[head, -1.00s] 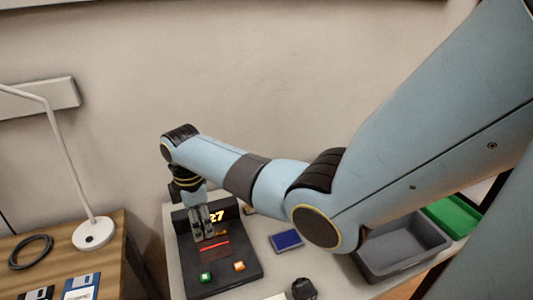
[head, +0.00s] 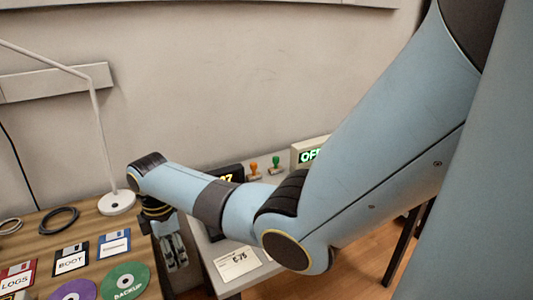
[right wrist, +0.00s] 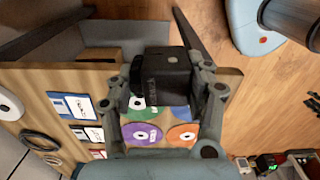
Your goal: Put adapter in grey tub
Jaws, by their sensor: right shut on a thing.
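My right gripper (head: 176,262) points down at the gap between the wooden desk and the pale counter. In the right wrist view its fingers (right wrist: 165,88) are shut on a black box-shaped adapter (right wrist: 163,72), one finger on each side. The adapter is held in the air with the desk behind it. In the head view I cannot make out the adapter at the fingers. The grey tub is not in the head view now, and I cannot identify it surely in the right wrist view. My left gripper is not in view.
The wooden desk (head: 40,235) carries floppy disks (head: 71,258), discs (head: 124,281), a cable coil (head: 59,220) and a white lamp (head: 116,203). The pale counter bears a price card (head: 237,262), stamps (head: 254,170) and a lit sign (head: 309,154). Wooden floor shows at the right.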

